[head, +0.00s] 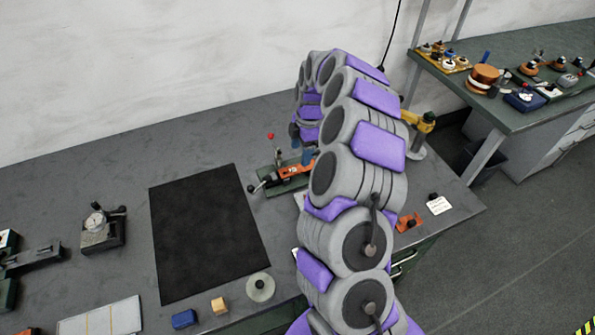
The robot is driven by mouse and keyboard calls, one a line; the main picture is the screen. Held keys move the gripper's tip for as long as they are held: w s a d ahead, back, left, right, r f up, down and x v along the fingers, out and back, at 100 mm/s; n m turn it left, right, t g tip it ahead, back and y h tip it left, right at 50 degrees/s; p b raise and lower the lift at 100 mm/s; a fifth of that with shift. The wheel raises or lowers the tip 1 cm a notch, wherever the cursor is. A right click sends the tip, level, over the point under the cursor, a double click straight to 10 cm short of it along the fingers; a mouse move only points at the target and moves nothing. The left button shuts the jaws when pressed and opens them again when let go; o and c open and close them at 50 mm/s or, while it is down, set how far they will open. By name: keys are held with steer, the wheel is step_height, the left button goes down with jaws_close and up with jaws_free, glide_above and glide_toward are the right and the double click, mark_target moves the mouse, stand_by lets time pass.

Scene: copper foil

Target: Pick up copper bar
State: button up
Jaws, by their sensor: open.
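I cannot pick out the copper bar for certain. A small tan block (219,305) lies near the front edge of the grey workbench (130,170), and an orange piece (408,221) lies to the right of my arm; either could be copper-coloured. My arm rises in the foreground and bends down over the back of the bench. My gripper (303,143) is at its far end, open, above a green-based fixture with an orange part (290,176). The gripper is small and partly hidden by my arm, and I see nothing in it. My arm also hides part of the bench.
A black mat (205,230) lies mid-bench. Beside it are a dial gauge device (101,229), a blue block (184,319) and a pale disc (260,287). A yellow press (420,125) stands right of my arm. A second bench (520,120) with several tools stands at right.

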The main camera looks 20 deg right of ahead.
mark_target(298, 168)
steer(key=f, duration=0.2)
steer(key=f+b, duration=0.1)
steer(key=f, duration=0.1)
steer(key=f+b, duration=0.1)
steer(key=f, duration=0.1)
steer(key=shift+w+a+f, duration=0.15)
steer(key=shift+a+f, duration=0.05)
steer(key=shift+a, duration=0.05)
steer(key=c, duration=1.3)
steer(key=shift+r, duration=0.1)
